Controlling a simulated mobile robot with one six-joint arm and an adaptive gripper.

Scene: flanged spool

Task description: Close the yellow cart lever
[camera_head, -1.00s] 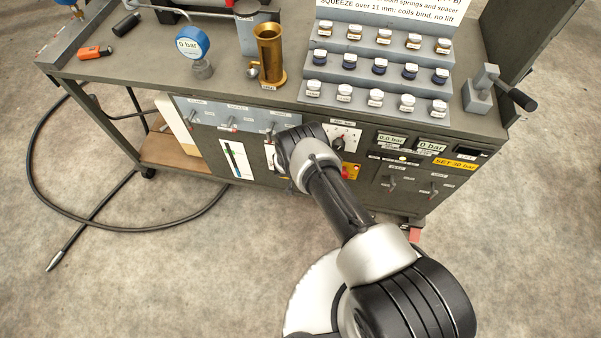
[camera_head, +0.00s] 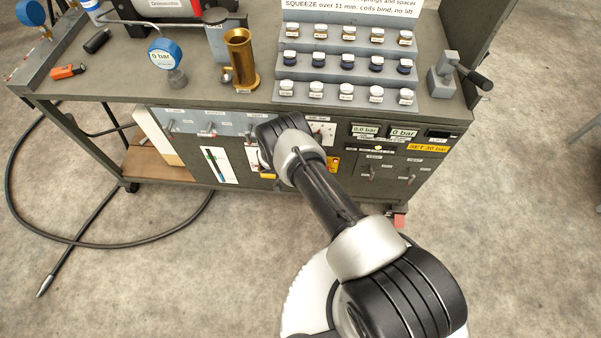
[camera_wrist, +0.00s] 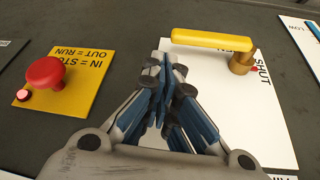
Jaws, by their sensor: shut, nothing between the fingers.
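The yellow lever (camera_wrist: 212,40) is a rounded bar on a brass pivot (camera_wrist: 242,63) over a white plate (camera_wrist: 262,115) in the wrist view. The bar points left from the pivot, and the word SHUT is printed beside the pivot. My gripper (camera_wrist: 167,75) is shut and empty. In that picture its fingertips are just below the bar's left end; I cannot tell whether they touch it. In the head view, a small yellow piece (camera_head: 268,176), perhaps the lever, shows below my wrist; my arm hides the gripper.
A red mushroom button (camera_wrist: 45,73) on a yellow plate (camera_wrist: 80,75) stands left of my gripper. The cart (camera_head: 440,150) has more levers on its front. Jars, a brass cylinder (camera_head: 240,58) and a gauge (camera_head: 165,54) stand on top. A black hose (camera_head: 50,238) lies on the floor.

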